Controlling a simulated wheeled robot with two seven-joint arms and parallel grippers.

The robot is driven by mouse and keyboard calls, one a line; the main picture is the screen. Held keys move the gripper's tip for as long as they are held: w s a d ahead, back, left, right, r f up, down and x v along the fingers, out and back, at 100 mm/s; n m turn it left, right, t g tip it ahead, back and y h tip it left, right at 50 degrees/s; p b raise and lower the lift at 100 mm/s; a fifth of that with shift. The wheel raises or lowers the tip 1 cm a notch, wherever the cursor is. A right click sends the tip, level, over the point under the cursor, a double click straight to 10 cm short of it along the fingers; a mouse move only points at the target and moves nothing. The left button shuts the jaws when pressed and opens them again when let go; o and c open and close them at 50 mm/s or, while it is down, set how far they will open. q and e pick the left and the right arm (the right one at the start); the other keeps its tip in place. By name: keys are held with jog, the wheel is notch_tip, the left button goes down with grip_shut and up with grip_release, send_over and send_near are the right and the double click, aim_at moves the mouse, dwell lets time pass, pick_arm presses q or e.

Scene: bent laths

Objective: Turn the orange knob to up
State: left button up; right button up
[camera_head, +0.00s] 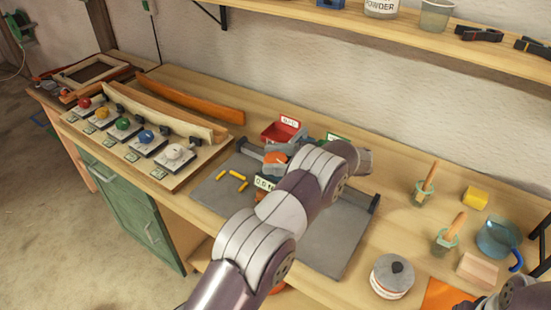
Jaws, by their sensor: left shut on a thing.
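My left arm reaches over the plate from below and hides part of the device. My left gripper (287,158) is at the knob, shut on it, with its fingers mostly hidden behind my own wrist. The knob's pointing direction is too small to tell. Part of my right arm (522,292) shows at the bottom right corner, and the state of its jaws cannot be seen.
A panel (160,174) with several coloured knobs and two bent laths lies at left. A red bin (283,131) stands behind the device. Small yellow pieces (232,175) lie on the plate. Jars with brushes, a blue cup (498,238) and a lidded pot (392,278) stand at right.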

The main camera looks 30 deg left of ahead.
pick_arm(q)
jog(key=shift+r, duration=0.15)
jog(key=o, duration=0.9)
jog(key=shift+o, duration=0.3)
jog(key=shift+s, duration=0.1)
